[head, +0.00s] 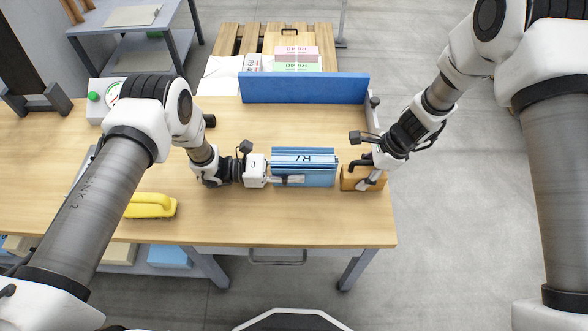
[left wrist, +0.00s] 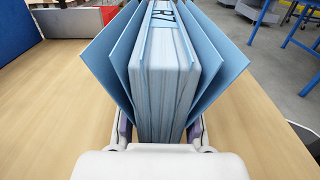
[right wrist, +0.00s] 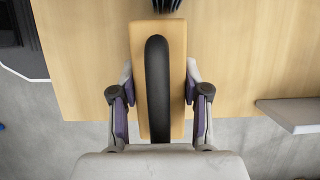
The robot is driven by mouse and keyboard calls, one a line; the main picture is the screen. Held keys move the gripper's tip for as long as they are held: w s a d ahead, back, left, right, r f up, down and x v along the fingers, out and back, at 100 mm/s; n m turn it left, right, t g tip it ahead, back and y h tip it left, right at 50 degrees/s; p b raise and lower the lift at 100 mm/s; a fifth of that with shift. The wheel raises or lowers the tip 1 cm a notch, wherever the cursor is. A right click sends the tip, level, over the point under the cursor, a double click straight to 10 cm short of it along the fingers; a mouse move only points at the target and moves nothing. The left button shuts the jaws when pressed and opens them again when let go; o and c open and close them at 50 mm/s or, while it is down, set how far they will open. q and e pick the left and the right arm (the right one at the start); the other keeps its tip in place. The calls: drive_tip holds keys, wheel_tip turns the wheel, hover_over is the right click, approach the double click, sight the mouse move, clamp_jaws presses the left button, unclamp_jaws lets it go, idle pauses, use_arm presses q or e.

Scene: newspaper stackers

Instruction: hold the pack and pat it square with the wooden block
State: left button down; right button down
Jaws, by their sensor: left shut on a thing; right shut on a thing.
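The pack (head: 305,170) is a bundle of papers between blue covers, with a strap and dark lettering on top. It stands on the table near its right end. My left gripper (head: 277,178) is shut on the pack's left end; the left wrist view shows the pack (left wrist: 163,85) upright between the fingers, its outer covers splayed apart. The wooden block (head: 362,178) has a black handle strip, seen in the right wrist view on the block (right wrist: 177,60). My right gripper (head: 372,172) is shut on the block, just right of the pack. A narrow gap seems to separate block and pack.
A blue upright panel (head: 303,88) stands along the table's back edge. A yellow tool (head: 150,205) lies on the table (head: 235,225) at front left. A scale with a green knob (head: 105,98) is at the back left. Bare tabletop lies in front of the pack.

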sight(369, 161)
drive_tip(key=shift+a, duration=1.3)
idle(0.6)
drive_tip(key=shift+d, duration=1.8)
drive_tip(key=shift+r, duration=3.5)
use_arm(q)
drive_tip(key=c, duration=0.8)
unclamp_jaws()
drive_tip(key=shift+o, duration=0.2)
